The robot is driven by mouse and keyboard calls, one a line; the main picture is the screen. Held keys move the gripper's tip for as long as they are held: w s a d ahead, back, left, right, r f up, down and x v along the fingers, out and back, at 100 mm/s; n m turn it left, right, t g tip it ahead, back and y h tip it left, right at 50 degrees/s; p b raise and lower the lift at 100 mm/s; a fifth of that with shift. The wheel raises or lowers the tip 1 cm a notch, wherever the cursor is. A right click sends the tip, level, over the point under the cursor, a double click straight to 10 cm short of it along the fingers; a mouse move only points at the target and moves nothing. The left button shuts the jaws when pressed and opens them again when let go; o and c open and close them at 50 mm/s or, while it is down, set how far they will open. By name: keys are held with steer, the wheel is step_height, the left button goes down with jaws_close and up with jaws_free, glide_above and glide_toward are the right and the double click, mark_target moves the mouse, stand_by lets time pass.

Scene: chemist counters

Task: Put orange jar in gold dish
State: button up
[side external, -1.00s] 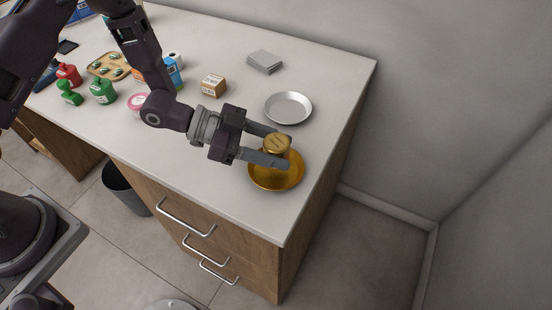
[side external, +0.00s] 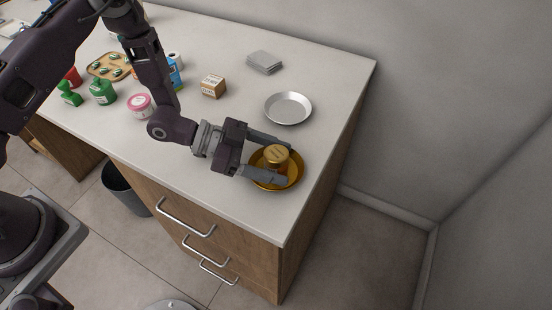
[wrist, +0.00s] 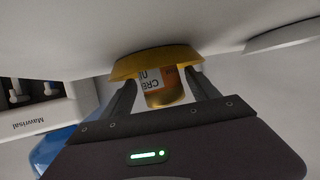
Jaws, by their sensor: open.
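The orange jar (side external: 277,156), with a gold lid, stands in the gold dish (side external: 292,181) near the counter's right front corner. In the wrist view the jar (wrist: 153,80) shows its white and orange label, with the gold dish (wrist: 135,66) at its base. My gripper (side external: 289,164) is open, with one finger on either side of the jar. The wrist view shows small gaps between the fingers and the jar. The near finger hides part of the dish rim in the side view.
A silver dish (side external: 288,108) lies behind the gold one. The counter's front and right edges are close.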

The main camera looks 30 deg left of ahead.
steer(key=v, duration=1.2)
steer(key=shift+r, duration=0.2)
steer(key=shift+w, duration=0.2)
steer(key=w+a+r+t+y, duration=0.1)
steer(key=w+a+r+y, duration=0.1)
steer(key=w+a+y, duration=0.2)
steer(key=s+a+r+n+t+y, duration=0.2)
steer(key=a+r+n+y, duration=0.5)
steer(key=a+r+y, duration=0.5)
steer(key=s+d+r+n+g+h, duration=0.1)
steer(key=s+d+r+n, duration=0.1)
steer(key=s, duration=0.8)
steer(key=s+d+r+n+g+h, duration=0.1)
steer(key=s+d+r+n+h, duration=0.1)
steer(key=s, duration=0.9)
step_height(320, 180, up, 3)
steer(key=d+n, duration=0.1)
steer(key=n, duration=0.1)
steer(key=shift+s+n+g, duration=0.2)
steer(key=shift+n+g, duration=0.1)
steer(key=shift+g, duration=0.1)
